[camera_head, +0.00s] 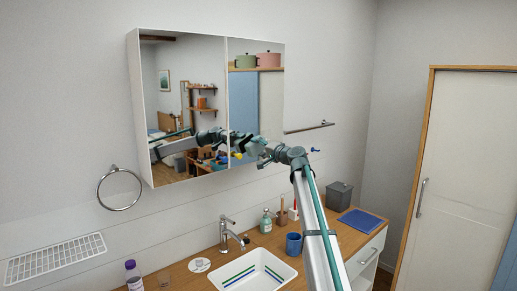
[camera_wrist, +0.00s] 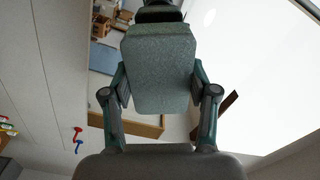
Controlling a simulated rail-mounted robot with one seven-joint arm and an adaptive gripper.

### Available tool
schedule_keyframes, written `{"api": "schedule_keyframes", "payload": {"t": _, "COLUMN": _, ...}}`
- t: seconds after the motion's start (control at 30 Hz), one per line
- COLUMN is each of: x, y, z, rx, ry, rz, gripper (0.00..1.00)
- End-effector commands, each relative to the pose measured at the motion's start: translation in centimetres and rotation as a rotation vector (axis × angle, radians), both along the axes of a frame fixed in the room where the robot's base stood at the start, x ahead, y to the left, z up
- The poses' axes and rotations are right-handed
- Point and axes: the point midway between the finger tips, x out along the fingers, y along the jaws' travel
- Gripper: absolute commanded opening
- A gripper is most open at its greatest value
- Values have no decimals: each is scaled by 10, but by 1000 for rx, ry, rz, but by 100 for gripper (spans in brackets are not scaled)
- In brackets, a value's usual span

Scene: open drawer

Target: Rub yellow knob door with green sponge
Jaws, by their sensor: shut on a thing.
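A grey-green sponge (camera_wrist: 158,68) is held between the two fingers of my gripper (camera_wrist: 160,100) in the wrist view. My gripper is shut on it. In the head view my gripper (camera_head: 243,146) is in front of the mirrored cabinet (camera_head: 190,95), near its lower part. A small yellow spot (camera_head: 237,154) shows just below my gripper there. It may be the yellow knob, but it is too small to tell, and I cannot tell whether the sponge touches it. The sponge is not clearly seen in the head view.
Below is a wooden counter (camera_head: 180,275) with a white sink (camera_head: 252,271), a faucet (camera_head: 226,234), a soap bottle (camera_head: 266,221), a blue cup (camera_head: 293,244) and a grey bin (camera_head: 339,195). A towel bar (camera_head: 309,128) is on the wall right of the cabinet.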

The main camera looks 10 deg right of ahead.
Motion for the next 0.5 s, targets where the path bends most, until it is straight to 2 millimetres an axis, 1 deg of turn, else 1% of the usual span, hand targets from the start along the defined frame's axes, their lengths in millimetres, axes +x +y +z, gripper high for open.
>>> {"api": "schedule_keyframes", "payload": {"t": 0.5, "x": 6, "y": 4, "z": 0, "rx": 0, "ry": 0, "rz": 0, "gripper": 31}}
